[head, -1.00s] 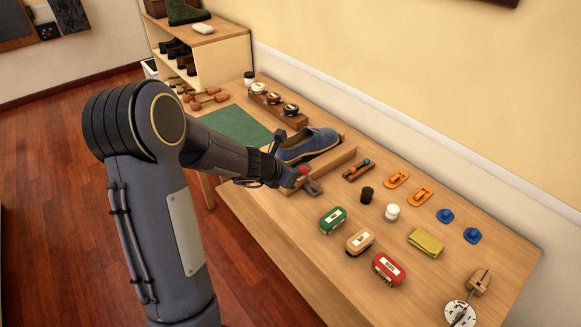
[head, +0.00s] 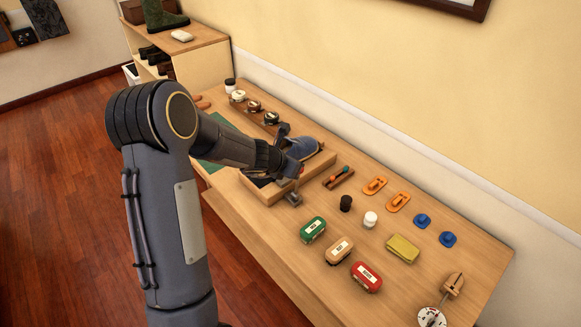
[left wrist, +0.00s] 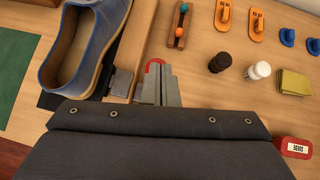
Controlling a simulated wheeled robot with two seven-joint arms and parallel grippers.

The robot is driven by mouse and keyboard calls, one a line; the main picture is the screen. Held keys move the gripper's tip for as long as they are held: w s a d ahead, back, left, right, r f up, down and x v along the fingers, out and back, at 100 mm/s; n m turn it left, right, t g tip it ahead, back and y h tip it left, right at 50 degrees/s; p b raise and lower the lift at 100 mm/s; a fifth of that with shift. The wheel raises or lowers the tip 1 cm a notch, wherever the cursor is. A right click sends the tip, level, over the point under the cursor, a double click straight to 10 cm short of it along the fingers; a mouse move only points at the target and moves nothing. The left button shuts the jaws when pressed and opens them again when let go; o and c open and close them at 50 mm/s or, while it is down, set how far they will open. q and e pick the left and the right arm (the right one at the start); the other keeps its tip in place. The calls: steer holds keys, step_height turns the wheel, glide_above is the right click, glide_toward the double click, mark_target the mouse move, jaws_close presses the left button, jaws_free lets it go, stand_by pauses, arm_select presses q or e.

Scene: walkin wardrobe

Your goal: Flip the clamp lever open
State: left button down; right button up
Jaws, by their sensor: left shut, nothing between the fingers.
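The blue shoe (head: 303,148) lies in a wooden tray-like frame (head: 268,193) on the bench; it also shows in the left wrist view (left wrist: 85,40). A grey metal clamp (head: 293,199) sits at the frame's near right corner. The lever's red end (head: 301,170) shows above it, beside my left gripper (head: 297,174). My right gripper is out of view.
The bench front left of the brushes is clear.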

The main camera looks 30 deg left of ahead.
arm_select(q)
steer(key=shift+w+d, duration=0.25)
steer(key=shift+w, duration=0.25)
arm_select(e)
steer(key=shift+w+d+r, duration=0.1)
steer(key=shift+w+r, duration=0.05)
arm_select(q)
steer(key=shift+r, duration=0.1)
steer(key=s+r+p, duration=0.5)
steer(key=r, duration=0.7)
steer(key=shift+s+a, duration=0.15)
steer(key=shift+a, duration=0.05)
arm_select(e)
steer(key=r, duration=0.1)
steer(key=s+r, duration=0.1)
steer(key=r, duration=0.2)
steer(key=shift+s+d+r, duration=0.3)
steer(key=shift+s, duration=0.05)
